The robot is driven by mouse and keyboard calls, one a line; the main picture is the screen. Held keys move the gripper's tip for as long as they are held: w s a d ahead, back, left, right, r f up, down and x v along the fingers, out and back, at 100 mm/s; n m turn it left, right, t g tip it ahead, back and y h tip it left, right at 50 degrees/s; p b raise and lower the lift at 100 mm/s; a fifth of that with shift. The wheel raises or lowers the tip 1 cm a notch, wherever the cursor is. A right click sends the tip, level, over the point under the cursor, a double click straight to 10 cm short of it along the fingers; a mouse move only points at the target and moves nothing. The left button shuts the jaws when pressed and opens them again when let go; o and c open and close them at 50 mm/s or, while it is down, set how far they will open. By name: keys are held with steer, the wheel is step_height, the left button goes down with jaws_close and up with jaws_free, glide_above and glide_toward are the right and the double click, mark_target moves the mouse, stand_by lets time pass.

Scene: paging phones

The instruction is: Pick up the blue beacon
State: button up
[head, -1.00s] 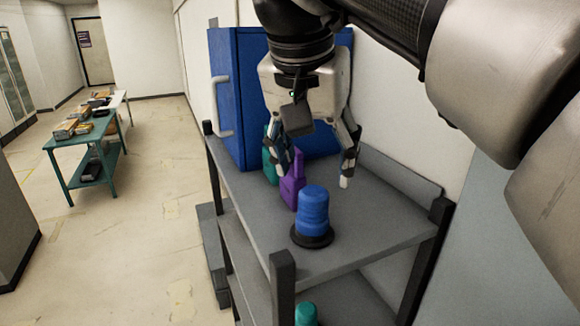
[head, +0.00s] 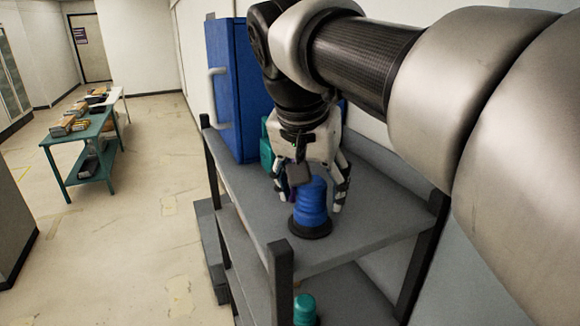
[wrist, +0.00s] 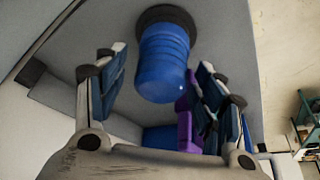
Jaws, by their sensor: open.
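The blue beacon (head: 311,203) stands upright on its black round base on the grey shelf's top (head: 375,225). In the wrist view the beacon (wrist: 163,62) shows between and just ahead of my open fingers. My gripper (head: 310,195) is open and low over the shelf, just behind the beacon, with a finger toward either side of it. I cannot tell whether either finger touches it. In the wrist view my gripper (wrist: 158,75) holds nothing. A purple bottle (wrist: 186,125) is close to the right-hand finger and partly hidden by it.
A teal bottle (head: 266,152) stands behind my gripper, near a blue cabinet (head: 228,90). A teal-topped object (head: 304,308) is on the lower shelf. Dark corner posts (head: 281,275) rise above the shelf top. A wall runs along the right.

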steer(key=shift+c, duration=0.5)
jaws_close()
stand_by(0.3)
